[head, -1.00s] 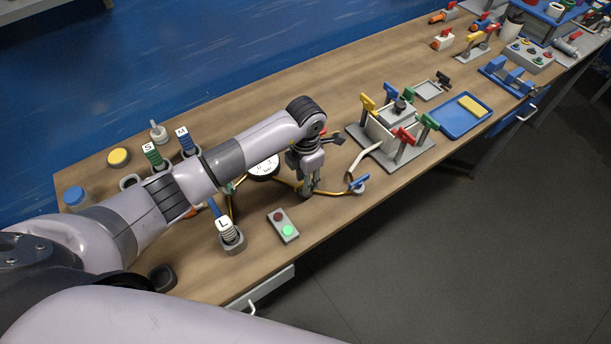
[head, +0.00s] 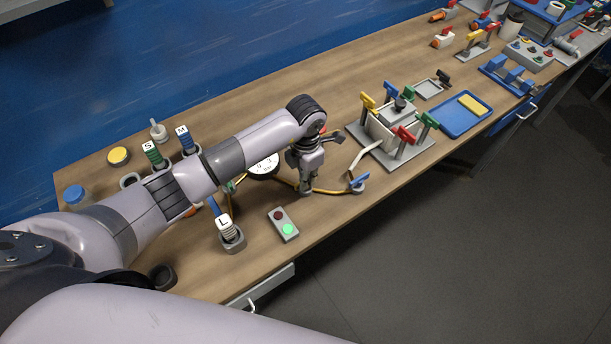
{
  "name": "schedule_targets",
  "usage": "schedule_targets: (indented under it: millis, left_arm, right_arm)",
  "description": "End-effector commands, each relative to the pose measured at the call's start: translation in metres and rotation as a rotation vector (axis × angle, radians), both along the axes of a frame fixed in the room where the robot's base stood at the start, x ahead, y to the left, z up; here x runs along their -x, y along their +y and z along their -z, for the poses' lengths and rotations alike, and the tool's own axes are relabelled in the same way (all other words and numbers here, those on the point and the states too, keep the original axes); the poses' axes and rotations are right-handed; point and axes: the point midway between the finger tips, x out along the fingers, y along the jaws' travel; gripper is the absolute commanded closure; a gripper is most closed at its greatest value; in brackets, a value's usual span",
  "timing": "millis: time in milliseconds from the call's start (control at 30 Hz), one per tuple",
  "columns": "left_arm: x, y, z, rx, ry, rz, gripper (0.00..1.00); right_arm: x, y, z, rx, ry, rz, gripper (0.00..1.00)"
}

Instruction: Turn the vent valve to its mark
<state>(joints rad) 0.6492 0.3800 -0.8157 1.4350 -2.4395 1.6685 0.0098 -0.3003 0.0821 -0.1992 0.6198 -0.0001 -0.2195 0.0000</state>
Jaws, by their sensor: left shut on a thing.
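My left gripper (head: 305,188) points down at the bench, among the yellow tubing (head: 330,191). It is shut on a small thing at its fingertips. That thing sits where the vent valve would be, but the fingers cover it, so neither its handle nor its mark can be made out. A round white dial gauge (head: 263,165) lies just left of the gripper, partly behind my arm. A blue-handled fitting (head: 358,182) sits at the tubing's right end, apart from the gripper. My right gripper is out of view.
A grey box with a lit green button (head: 283,225) and the L holder (head: 231,240) stand in front. The electrolysis cell (head: 386,130) with coloured clips is to the right, then a blue tray (head: 464,116). Bare wood lies behind my arm.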

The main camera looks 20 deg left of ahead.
Motion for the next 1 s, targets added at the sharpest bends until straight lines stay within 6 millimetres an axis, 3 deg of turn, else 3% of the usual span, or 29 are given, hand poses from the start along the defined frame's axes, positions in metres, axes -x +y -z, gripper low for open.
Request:
schedule_targets:
  millis: [367,1000]
  left_arm:
    - [-0.001,0.000,0.000,-0.001,-0.002,-0.105,1.00]
    - [-0.001,0.001,0.000,-0.001,-0.003,-0.678,1.00]
  right_arm:
    - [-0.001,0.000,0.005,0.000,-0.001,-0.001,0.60]
    - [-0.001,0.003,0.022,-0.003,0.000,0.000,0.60]
